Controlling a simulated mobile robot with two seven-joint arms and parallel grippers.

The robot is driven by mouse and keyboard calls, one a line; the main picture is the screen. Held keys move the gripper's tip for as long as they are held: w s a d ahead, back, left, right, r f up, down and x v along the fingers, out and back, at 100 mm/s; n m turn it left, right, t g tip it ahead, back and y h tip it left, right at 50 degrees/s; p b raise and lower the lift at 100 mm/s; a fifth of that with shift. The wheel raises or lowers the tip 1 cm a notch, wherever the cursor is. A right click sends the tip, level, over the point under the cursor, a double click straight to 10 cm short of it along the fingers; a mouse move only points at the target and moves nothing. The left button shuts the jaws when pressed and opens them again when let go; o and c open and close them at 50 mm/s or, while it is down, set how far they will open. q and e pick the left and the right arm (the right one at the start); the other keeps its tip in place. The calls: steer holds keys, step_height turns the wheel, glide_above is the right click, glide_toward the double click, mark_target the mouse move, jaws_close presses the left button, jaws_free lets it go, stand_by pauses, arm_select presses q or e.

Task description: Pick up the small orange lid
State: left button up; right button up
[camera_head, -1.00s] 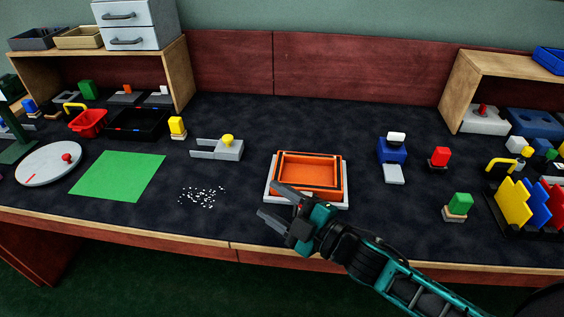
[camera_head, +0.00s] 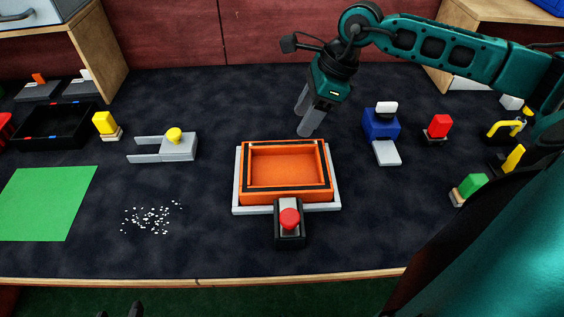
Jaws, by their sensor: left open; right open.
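An orange square piece (camera_head: 285,200) with a black line around its rim sits on a white base in the middle of the table. I cannot tell whether this is the small orange lid; a small orange knob (camera_head: 39,78) also shows on a dark slab at the far left. My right gripper (camera_head: 306,117) is open and empty, pointing down just behind the orange square piece and apart from it. My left gripper (camera_head: 119,312) barely shows as two dark, parted tips at the bottom edge; the rest is cut off.
A black block with a red knob (camera_head: 289,218) stands at the front of the white base (camera_head: 239,195). A grey fork-shaped piece (camera_head: 178,149) with a yellow knob lies left. A blue block (camera_head: 380,127) stands right. White bits (camera_head: 150,219) and a green mat (camera_head: 45,204) lie left.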

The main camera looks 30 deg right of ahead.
mark_target(284, 144)
steer(key=x, duration=0.8)
steer(key=shift+w+a+b, duration=0.3)
jaws_close()
